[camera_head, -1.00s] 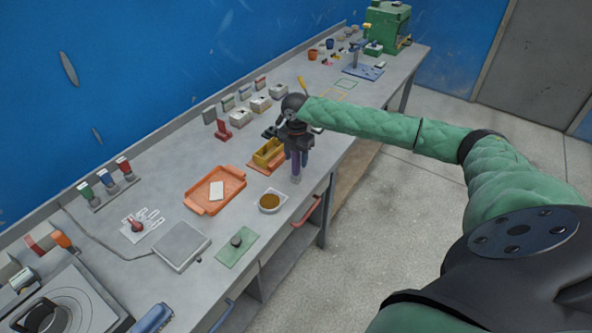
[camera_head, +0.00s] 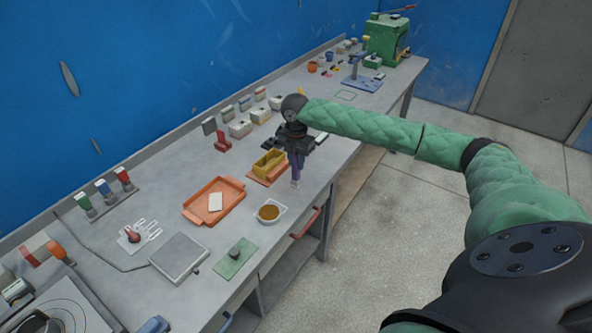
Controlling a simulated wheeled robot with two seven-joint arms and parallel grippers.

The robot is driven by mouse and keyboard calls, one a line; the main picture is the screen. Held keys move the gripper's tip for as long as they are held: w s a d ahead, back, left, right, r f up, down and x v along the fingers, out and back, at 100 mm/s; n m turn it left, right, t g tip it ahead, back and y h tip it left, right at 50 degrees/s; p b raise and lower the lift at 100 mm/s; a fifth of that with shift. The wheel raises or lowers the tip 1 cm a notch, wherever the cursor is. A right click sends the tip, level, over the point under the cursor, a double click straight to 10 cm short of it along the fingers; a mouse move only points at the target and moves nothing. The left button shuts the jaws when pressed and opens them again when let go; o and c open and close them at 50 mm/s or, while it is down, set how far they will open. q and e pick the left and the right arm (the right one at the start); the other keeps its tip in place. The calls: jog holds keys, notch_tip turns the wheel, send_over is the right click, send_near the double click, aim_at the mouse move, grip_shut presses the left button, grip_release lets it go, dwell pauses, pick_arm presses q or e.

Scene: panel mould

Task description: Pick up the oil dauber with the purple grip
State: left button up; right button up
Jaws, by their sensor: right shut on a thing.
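The oil dauber with the purple grip (camera_head: 296,164) hangs roughly upright below my right gripper (camera_head: 296,153), near the front edge of the bench. My right gripper is shut on its purple grip. The dauber's pale lower end (camera_head: 295,183) points down; I cannot tell whether it touches the bench. The gripper hides the dauber's top. My left gripper is not in view.
A white bowl of brown oil (camera_head: 270,212) stands just left of the dauber. A yellow mould (camera_head: 268,162) on an orange board is close behind. An orange tray (camera_head: 213,215) with a white block lies further left. The bench edge drops off at right.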

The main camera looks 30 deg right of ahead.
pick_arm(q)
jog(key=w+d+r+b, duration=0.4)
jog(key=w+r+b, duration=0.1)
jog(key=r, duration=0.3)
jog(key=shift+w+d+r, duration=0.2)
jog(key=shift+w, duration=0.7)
pick_arm(e)
jog(key=s+d+r, duration=0.8)
jog(key=shift+s+r, duration=0.15)
jog(key=shift+s, duration=0.05)
dwell(0.6)
